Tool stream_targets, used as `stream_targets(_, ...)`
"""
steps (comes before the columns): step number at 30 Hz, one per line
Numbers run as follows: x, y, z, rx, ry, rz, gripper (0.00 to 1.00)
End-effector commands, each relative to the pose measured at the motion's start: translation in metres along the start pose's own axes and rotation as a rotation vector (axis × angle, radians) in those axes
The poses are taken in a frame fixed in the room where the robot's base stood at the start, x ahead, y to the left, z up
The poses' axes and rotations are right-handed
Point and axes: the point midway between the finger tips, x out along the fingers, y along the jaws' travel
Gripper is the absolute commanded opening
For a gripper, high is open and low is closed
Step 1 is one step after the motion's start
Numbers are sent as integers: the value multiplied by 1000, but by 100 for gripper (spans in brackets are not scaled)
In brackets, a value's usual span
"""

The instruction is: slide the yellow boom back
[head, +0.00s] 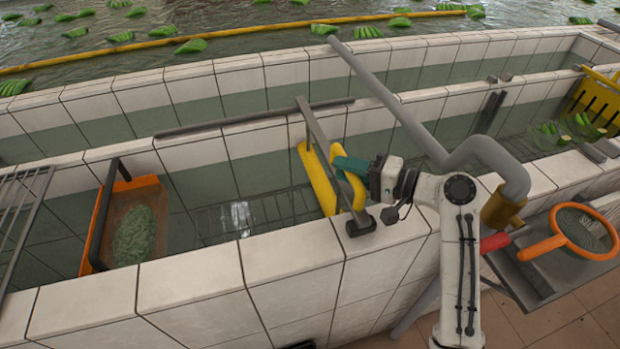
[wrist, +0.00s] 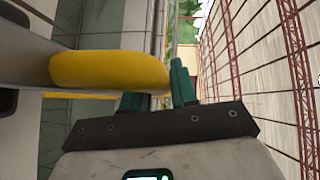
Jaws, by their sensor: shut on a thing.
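A yellow grip (head: 355,187) stands beside the bar near the close end. My gripper (head: 343,165), with teal fingers, is shut on this grip. In the wrist view, the yellow grip (wrist: 105,70) reaches in from the left to the teal fingers of my gripper (wrist: 157,92). The fingers partly hide where they meet it.
An orange-framed tray (head: 146,182) with green pieces stands left in the trough. A yellow slotted gate (head: 597,100) is at the far right. A grey bent pipe (head: 420,135) and an orange-rimmed strainer (head: 540,248) are right. Water lies open between tray and boom.

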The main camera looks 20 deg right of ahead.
Motion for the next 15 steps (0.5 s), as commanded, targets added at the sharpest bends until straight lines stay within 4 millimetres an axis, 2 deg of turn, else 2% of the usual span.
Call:
stream_targets(1, -8, 4, -8, 3, 5, 3, 0)
stream_targets(6, -22, 8, -22, 3, 2, 4, 0)
stream_targets(15, -28, 10, -28, 4, -1, 4, 0)
